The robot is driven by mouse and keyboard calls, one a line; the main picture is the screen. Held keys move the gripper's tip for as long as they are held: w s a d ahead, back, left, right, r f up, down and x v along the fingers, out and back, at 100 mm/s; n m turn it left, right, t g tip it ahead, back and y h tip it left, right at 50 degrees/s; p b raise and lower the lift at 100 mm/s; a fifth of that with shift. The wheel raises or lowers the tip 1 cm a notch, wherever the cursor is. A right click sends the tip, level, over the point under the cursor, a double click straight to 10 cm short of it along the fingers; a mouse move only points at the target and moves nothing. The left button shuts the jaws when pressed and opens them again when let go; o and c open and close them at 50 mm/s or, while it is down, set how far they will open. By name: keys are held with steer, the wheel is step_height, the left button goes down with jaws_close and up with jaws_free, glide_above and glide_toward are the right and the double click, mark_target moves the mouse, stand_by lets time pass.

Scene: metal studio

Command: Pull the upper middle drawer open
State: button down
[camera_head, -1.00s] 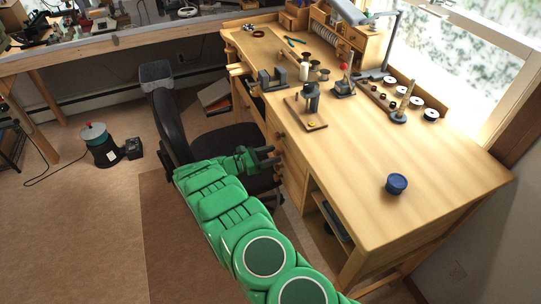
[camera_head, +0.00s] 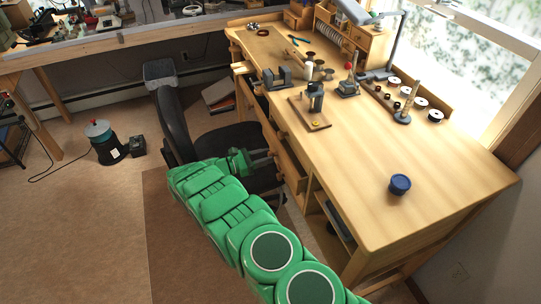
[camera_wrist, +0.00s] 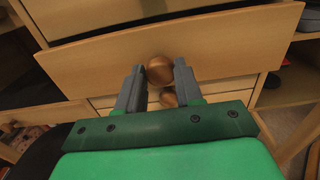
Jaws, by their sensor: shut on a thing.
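The upper middle drawer (camera_wrist: 225,42) is a light wood front with a round copper-brown knob (camera_wrist: 159,68). In the wrist view, the two grey fingers of my gripper (camera_wrist: 160,78) are closed around the knob from both sides. A dark gap above the front shows the drawer's inside, so it stands partly open. In the head view, the drawer front (camera_head: 291,165) sticks out from the desk's side, and my green gripper (camera_head: 267,158) meets it there. The knob is hidden in that view.
The wooden desk (camera_head: 440,165) carries small tools and a blue tub (camera_head: 399,184). A black chair (camera_head: 173,122) stands close beside my gripper. Another drawer with a knob (camera_wrist: 168,98) lies below in the wrist view. Open floor (camera_head: 75,220) lies to the left.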

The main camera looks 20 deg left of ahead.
steer(key=shift+s+a, duration=0.3)
steer(key=shift+a, duration=0.05)
steer(key=c, duration=0.8)
jaws_free()
steer(key=shift+o, duration=0.2)
steer(key=shift+r, duration=0.1)
steer(key=s+d+r, duration=0.8)
steer(key=s+r, duration=0.3)
steer(key=r, duration=0.1)
steer(key=shift+d+r, duration=0.4)
